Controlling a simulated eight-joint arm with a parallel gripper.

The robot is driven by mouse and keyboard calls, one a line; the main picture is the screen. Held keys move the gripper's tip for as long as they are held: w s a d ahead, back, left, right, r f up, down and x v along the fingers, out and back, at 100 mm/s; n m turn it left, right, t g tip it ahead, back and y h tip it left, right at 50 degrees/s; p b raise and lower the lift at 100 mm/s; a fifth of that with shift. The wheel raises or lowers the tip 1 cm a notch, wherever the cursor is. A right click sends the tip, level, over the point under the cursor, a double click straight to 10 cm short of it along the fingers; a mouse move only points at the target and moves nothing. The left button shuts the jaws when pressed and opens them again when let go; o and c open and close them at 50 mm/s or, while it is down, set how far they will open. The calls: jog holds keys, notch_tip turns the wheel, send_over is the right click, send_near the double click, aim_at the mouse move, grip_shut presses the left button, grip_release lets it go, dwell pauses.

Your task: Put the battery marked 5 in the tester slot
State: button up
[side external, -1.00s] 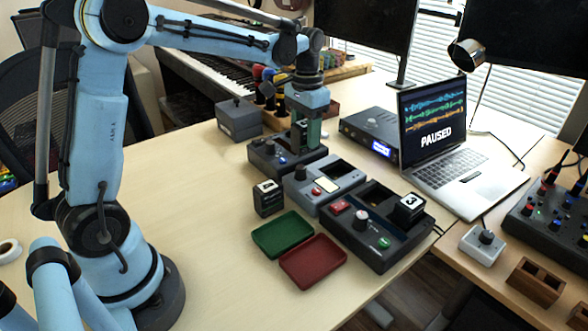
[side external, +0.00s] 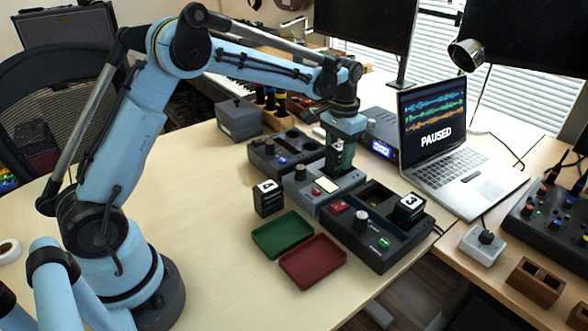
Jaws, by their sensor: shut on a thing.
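My gripper (side external: 341,163) is above the back right part of the grey middle device (side external: 312,200), which has a pale display and a red button. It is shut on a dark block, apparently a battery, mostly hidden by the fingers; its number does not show. I cannot tell whether the block is inside the device's slot or just above it. A black and white battery marked 4 (side external: 268,199) stands on the table at left. A battery marked 3 (side external: 409,207) sits in the black device (side external: 378,246) at right.
A dark device with round sockets (side external: 287,152) stands behind the grey one. Green (side external: 283,234) and red (side external: 313,261) trays lie in front. A laptop (side external: 452,164) and an amplifier box (side external: 368,138) are close behind. The table's left part is clear.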

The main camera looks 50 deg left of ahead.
jog(key=shift+f, duration=0.65)
jog(key=shift+f, duration=0.2)
dwell(0.8)
jog(key=shift+r, duration=0.2)
dwell(2.6)
jog(key=shift+r, duration=0.35)
jog(key=shift+r, duration=0.25)
jog(key=shift+f, duration=0.8)
dwell(0.7)
jog(key=o, duration=1)
jog(key=shift+r, duration=0.1)
